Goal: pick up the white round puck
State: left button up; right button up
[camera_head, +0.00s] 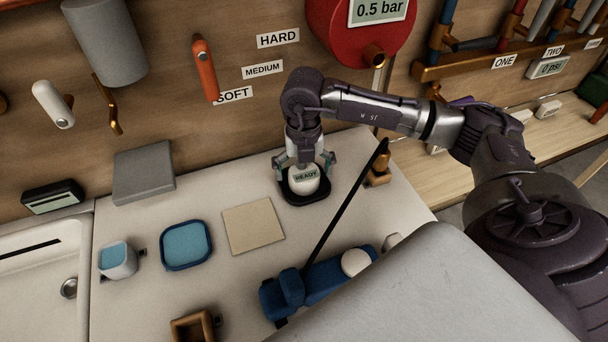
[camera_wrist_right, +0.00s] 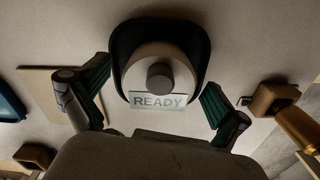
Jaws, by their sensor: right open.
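A white round puck (camera_head: 304,183) with a READY label sits in a small black tray (camera_head: 307,200) on the white counter. In the right wrist view the puck (camera_wrist_right: 135,80) shows a grey knob (camera_wrist_right: 160,77) on top. My right gripper (camera_head: 306,163) points down above the puck and is open. My left gripper is not in view.
A beige square mat (camera_head: 253,227) and a blue tray (camera_head: 187,246) lie left of the puck. A blue device (camera_head: 318,280) with a white round part (camera_head: 356,262) and a dark rod stands in front. A brown fixture (camera_head: 377,176) stands right. The wooden wall is close behind.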

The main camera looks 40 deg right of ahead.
aim_at(304, 170)
jog(key=c, duration=1.3)
notch_tip(304, 170, up, 10)
jog(key=shift+r+b, duration=0.1)
jog(key=shift+b, duration=0.5)
